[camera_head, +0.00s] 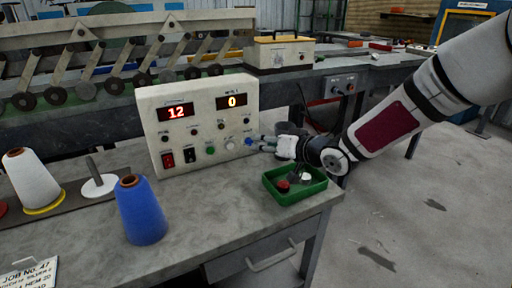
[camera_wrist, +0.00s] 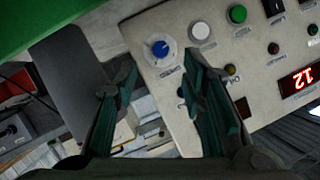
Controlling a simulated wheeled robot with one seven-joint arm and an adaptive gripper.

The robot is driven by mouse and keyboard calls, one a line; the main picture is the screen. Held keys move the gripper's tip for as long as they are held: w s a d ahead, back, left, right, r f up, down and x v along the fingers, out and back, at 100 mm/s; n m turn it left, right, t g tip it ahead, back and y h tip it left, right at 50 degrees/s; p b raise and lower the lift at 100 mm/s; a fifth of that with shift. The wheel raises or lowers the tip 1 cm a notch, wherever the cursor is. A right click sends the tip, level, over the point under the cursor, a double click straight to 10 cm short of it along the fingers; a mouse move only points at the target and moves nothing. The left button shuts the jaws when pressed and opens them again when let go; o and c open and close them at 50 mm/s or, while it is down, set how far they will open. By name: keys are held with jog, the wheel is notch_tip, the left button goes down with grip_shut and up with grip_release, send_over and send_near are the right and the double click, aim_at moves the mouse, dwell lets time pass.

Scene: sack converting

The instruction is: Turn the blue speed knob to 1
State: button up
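The blue speed knob (camera_wrist: 160,48) sits on a round white dial in the wrist view, beside a white button (camera_wrist: 200,30) and a green button (camera_wrist: 237,14). It also shows at the lower right of the control box face in the head view (camera_head: 248,141). The dial's numbers are too small to read. My gripper (camera_wrist: 160,72) is open, its two fingers apart with the knob ahead of the gap between them, not gripped. In the head view my gripper (camera_head: 256,143) is close to the knob; contact cannot be told. The box (camera_head: 205,102) displays red 12 and 0.
A green tray (camera_head: 313,191) with small parts stands under my wrist. A blue thread cone (camera_head: 141,212) and a white cone (camera_head: 33,179) stand on the grey bench at left. A roller machine (camera_head: 110,65) is behind. The bench in front of the box is clear.

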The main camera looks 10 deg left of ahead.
aim_at(251, 142)
jog(key=b+x, duration=0.1)
jog(key=x, duration=0.4)
jog(key=shift+w+a+f, duration=0.15)
jog(key=shift+w+a, duration=0.05)
jog(key=shift+a, duration=0.1)
jog(key=shift+c, duration=0.2)
grip_shut()
